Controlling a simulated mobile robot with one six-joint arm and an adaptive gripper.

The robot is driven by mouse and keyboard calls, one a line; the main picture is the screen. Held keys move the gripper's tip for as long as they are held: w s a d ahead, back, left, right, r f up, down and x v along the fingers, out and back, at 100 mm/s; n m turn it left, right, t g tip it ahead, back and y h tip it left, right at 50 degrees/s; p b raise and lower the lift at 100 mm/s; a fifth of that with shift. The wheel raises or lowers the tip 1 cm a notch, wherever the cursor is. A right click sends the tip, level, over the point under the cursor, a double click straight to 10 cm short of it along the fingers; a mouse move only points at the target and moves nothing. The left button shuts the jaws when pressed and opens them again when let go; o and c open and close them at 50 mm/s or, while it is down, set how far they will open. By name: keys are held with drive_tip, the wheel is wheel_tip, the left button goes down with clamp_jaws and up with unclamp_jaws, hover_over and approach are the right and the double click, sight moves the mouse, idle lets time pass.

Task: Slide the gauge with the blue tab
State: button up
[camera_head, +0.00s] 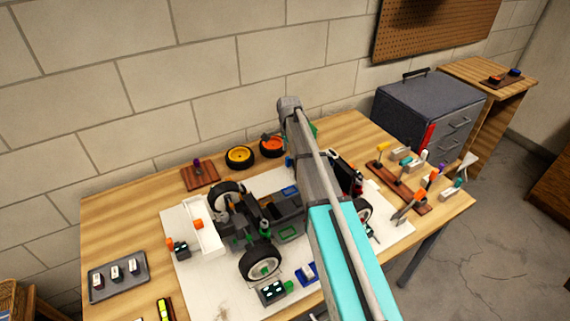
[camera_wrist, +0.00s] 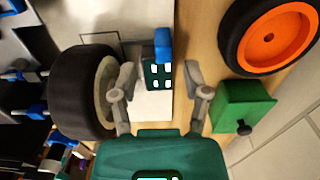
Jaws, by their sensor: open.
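The gauge with the blue tab (camera_wrist: 158,76) shows in the wrist view as a small dark green block with pale square windows. Its blue tab (camera_wrist: 162,45) sticks up at its far end in the picture. It rests at the edge of the white mat (camera_wrist: 153,106). My gripper (camera_wrist: 162,73) is open, with one finger on each side of the gauge. Gaps show between the fingers and the block, and nothing is gripped. In the head view my arm hides most of this spot.
A black tyre (camera_wrist: 82,92) stands close to the left finger. An orange-hubbed wheel (camera_wrist: 268,38) and a green box (camera_wrist: 242,106) lie to the right. Other gauges with a green tab (camera_head: 272,291) and an orange tab (camera_head: 179,249) sit around the car (camera_head: 240,224).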

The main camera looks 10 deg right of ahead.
sight(289, 158)
drive_tip(key=shift+f+b, duration=1.75)
drive_tip(key=shift+f, duration=0.25)
clamp_jaws()
